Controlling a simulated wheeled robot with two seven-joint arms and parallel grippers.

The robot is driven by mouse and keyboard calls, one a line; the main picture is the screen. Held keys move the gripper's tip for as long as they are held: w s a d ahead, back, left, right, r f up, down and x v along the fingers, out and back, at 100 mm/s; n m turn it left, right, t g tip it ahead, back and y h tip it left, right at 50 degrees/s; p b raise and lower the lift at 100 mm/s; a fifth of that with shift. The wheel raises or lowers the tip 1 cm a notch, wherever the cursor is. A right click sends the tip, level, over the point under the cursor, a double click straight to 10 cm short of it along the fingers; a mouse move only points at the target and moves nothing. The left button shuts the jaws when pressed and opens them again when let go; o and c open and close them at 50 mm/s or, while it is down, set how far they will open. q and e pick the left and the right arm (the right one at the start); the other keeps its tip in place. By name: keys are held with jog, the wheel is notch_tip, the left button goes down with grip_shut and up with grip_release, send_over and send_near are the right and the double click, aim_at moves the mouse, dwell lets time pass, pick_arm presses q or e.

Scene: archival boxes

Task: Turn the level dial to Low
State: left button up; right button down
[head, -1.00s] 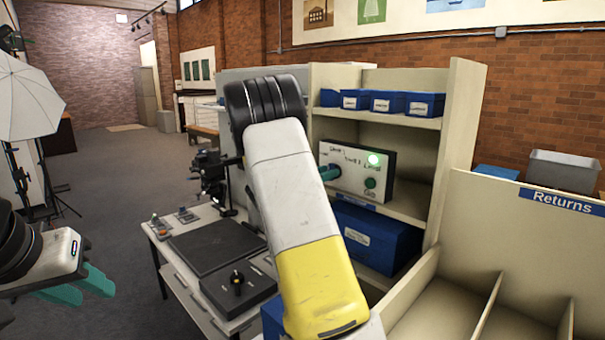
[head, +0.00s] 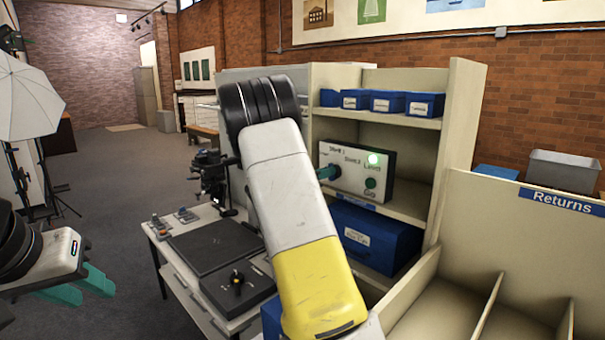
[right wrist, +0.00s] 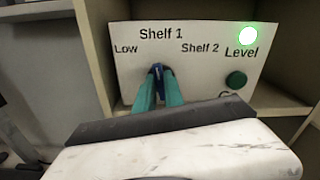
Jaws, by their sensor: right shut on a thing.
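The pale control panel (head: 350,185) stands on the middle shelf. In the right wrist view the panel (right wrist: 205,60) reads Low at left, Shelf 1 at top, then Shelf 2 and Level at right. The level dial (right wrist: 157,70) is a small dark blue knob, mostly hidden by my fingers; it appears turned roughly toward Shelf 1, but its pointer is unclear. My right gripper (right wrist: 160,82) is shut on the dial; its teal fingertips (head: 329,172) also show in the head view. My left gripper (head: 84,287) is open and empty at the far left, away from the panel.
A green lamp (right wrist: 247,36) glows beside Level, above a dark green button (right wrist: 236,79). Blue boxes stand on the shelf above, and a larger blue box (head: 375,240) sits below. A desk with a black knobbed unit (head: 237,290) lies left of my right arm.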

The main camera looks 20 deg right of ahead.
jog(key=shift+w+a+f+n, duration=0.1)
jog(key=shift+w+n, duration=0.05)
jog(key=shift+n, duration=1.7)
jog(key=shift+w+a+f+n, duration=0.1)
jog(key=shift+n, duration=1.75)
jog(key=c, duration=1.4)
grip_release()
jog(key=shift+c, duration=0.2)
jog(key=shift+d, duration=0.1)
jog(key=v, duration=0.8)
